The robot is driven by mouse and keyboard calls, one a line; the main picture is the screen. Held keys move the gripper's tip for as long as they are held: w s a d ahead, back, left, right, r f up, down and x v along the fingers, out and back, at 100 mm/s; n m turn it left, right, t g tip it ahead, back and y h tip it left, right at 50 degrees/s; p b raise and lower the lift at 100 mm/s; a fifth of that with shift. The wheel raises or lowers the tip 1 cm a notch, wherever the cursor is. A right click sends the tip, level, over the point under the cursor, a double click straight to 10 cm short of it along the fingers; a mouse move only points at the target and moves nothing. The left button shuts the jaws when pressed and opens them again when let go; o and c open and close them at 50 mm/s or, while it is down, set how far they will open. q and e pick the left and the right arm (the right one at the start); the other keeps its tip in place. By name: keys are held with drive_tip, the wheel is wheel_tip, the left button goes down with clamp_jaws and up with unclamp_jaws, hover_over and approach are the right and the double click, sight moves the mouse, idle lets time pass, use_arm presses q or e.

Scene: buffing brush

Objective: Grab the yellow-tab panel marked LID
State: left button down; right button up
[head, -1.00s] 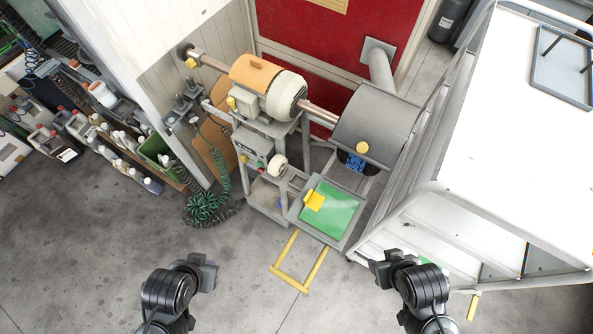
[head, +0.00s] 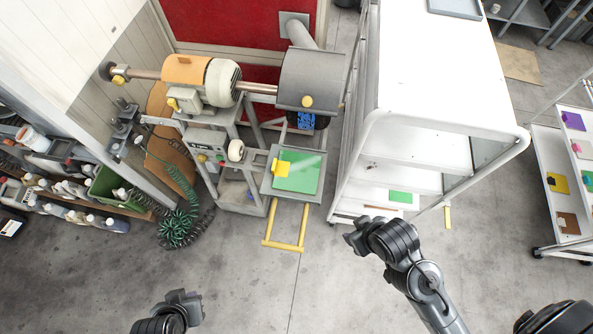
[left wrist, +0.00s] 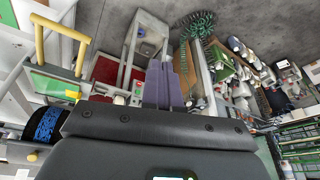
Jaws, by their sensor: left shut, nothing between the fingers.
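A green panel (head: 303,172) with a yellow tab (head: 281,167) lies on a grey tray (head: 269,188) at the front of the buffing machine. No LID marking is readable on it. It also shows, partly, at the left of the left wrist view (left wrist: 52,87). A yellow panel (head: 557,184) lies on a white cart at the far right, too small to read. My left gripper (head: 190,304) is at the bottom of the head view, away from both. Its fingers (left wrist: 163,84) are together and empty. My right gripper (head: 357,239) is right of the tray; its fingers are unclear.
A yellow handle (head: 284,245) juts from below the tray. A white shelf unit (head: 415,150) stands right of the machine. The white cart (head: 548,150) holds several coloured panels. A coiled green hose (head: 176,228) lies at left. The floor in front is clear.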

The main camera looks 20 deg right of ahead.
use_arm(q)
drive_tip(key=c, duration=1.8)
unclamp_jaws()
drive_tip(key=shift+s, duration=0.1)
drive_tip(key=o, duration=0.7)
drive_tip(key=shift+a+f, duration=0.1)
